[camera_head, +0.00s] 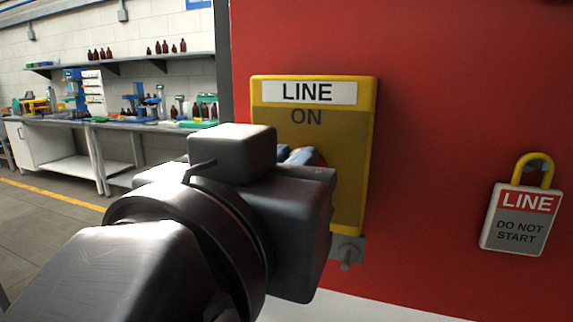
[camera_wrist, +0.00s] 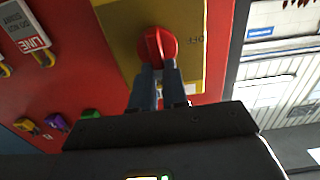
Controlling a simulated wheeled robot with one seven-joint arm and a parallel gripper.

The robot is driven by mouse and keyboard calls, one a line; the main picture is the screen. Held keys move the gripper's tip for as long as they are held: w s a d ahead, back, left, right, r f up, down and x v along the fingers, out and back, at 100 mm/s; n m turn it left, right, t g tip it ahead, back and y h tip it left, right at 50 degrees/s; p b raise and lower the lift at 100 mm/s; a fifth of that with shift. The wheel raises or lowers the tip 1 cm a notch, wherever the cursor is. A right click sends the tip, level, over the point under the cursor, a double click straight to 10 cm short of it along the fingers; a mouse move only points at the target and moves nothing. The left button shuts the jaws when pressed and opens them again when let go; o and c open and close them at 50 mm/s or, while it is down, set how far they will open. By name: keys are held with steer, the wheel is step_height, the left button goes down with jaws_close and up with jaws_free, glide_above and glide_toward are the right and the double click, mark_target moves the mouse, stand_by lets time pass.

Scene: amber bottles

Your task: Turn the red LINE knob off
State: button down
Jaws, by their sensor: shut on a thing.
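The red LINE knob (camera_wrist: 157,46) is on a yellow plate (camera_head: 350,150) fixed to a red wall. The plate reads LINE and ON at its top in the head view. In the wrist view the knob's ridge runs up and down the picture, and the word OFF (camera_wrist: 196,40) lies to its right, not in line with the ridge. My gripper (camera_wrist: 158,72) has its two blue-grey fingers shut on the knob's ridge. In the head view my gripper (camera_head: 300,156) hides most of the knob, and OFF does not show there.
A LINE DO NOT START padlock tag (camera_head: 518,218) hangs to the right on the red wall (camera_head: 440,130). A grey hasp (camera_head: 346,250) sits below the plate. Yellow, purple and green padlocks (camera_wrist: 56,122) show in the wrist view. A lab bench (camera_head: 140,124) stands far left.

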stand_by(0.4)
steer(key=n+p, duration=0.4)
steer(key=shift+w+a+r+n, duration=0.15)
steer(key=shift+a+n, duration=0.15)
steer(key=n+p, duration=0.2)
steer(key=n, duration=0.2)
steer(key=a+f+n+p, duration=0.1)
steer(key=n+p, duration=0.1)
steer(key=n, duration=0.3)
steer(key=f+n+p, duration=0.1)
steer(key=n+p, duration=0.1)
steer(key=n, duration=0.2)
steer(key=shift+w+a+f, duration=0.15)
steer(key=shift+n, duration=0.3)
steer(key=c, duration=1.1)
jaws_free()
steer(key=shift+c, duration=0.2)
